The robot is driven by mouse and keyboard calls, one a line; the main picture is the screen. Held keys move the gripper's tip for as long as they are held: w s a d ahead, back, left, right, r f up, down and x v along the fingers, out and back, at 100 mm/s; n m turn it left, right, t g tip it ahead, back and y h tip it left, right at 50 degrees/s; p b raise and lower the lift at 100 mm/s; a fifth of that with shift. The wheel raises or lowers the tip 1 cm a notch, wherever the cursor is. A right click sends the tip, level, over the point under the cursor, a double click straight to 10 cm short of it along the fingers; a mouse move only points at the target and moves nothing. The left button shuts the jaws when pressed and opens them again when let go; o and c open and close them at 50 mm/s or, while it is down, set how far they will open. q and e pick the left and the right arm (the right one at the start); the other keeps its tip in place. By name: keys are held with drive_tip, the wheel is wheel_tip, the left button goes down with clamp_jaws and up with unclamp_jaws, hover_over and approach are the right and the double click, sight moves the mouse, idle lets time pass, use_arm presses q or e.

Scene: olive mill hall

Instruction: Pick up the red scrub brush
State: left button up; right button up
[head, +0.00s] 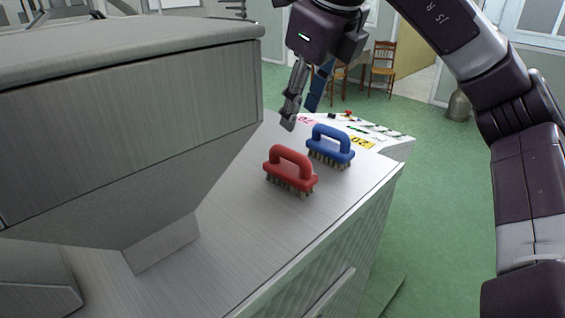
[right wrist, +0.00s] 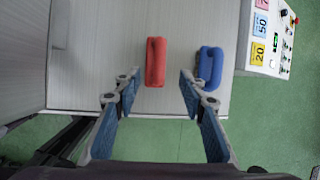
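The red scrub brush (head: 290,170) stands bristles down on the grey metal top, its loop handle upward. It also shows in the right wrist view (right wrist: 156,62), in line with the gap between my fingers. My right gripper (head: 301,112) is open and empty, above the metal top and apart from the brush. In the right wrist view its two blue-padded fingers (right wrist: 161,84) are spread wide. My left gripper is not in view.
A blue scrub brush (head: 331,146) stands close beside the red one, to its right. A control panel (head: 375,137) with buttons lies beyond. A large metal hopper (head: 130,120) rises on the left. The metal top's (head: 245,235) front part is clear, ending at a drop to the green floor.

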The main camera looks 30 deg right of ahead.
drive_tip(key=b, duration=0.4)
approach(289, 150)
drive_tip(key=x, duration=0.3)
drive_tip(key=shift+w+f+b, duration=0.3)
drive_tip(key=shift+w+f, duration=0.05)
drive_tip(key=shift+f, duration=0.2)
drive_tip(key=shift+w+f, duration=0.15)
drive_tip(key=shift+f, duration=0.15)
drive_tip(key=b+x, duration=0.3)
drive_tip(key=x, duration=0.1)
drive_tip(key=shift+f, duration=0.35)
drive_tip(key=shift+w, duration=0.2)
drive_tip(key=shift+s, duration=0.15)
drive_tip(key=c, duration=0.5)
clamp_jaws()
